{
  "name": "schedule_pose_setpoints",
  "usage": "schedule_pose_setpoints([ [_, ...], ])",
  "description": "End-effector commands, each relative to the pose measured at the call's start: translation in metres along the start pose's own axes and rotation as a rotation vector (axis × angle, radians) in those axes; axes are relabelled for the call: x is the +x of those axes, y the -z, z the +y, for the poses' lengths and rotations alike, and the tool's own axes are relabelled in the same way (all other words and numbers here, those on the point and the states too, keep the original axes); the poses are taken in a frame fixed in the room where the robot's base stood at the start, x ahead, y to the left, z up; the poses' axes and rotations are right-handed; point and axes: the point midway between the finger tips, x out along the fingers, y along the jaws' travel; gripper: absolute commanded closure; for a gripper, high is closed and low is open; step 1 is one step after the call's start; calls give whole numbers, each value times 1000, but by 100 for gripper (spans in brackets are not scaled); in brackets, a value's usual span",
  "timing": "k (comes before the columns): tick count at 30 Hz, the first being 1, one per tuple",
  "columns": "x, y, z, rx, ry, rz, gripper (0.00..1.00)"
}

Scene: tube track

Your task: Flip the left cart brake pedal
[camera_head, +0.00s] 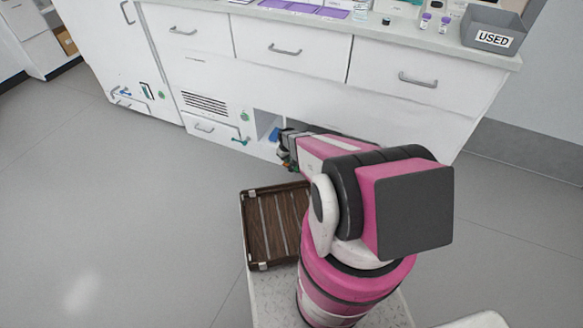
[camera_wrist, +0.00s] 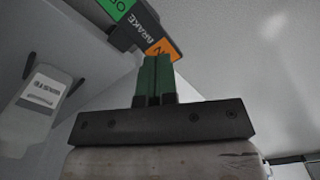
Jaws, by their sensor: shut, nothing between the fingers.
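The brake pedal (camera_wrist: 130,29) shows at the top of the wrist view as a dark bar marked BRAKE. It has a green end and an orange end, both with partly visible lettering. My gripper (camera_wrist: 156,60) has green fingers shut together with nothing between them. Its tips are at the orange end, overlapping its lower edge in the picture; I cannot tell if they touch it. In the head view my gripper (camera_head: 287,152) is low in front of the white cabinet, partly hidden by my arm. I cannot make out the pedal clearly there.
A brown slatted tray (camera_head: 262,228) is nearer me. The floor at left is clear.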

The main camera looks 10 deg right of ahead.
Motion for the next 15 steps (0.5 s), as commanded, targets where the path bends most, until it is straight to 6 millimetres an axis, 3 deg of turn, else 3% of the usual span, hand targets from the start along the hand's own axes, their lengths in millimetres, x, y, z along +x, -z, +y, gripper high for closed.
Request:
schedule_pose_setpoints([
  [15,7,0,0,0,0,0,100],
])
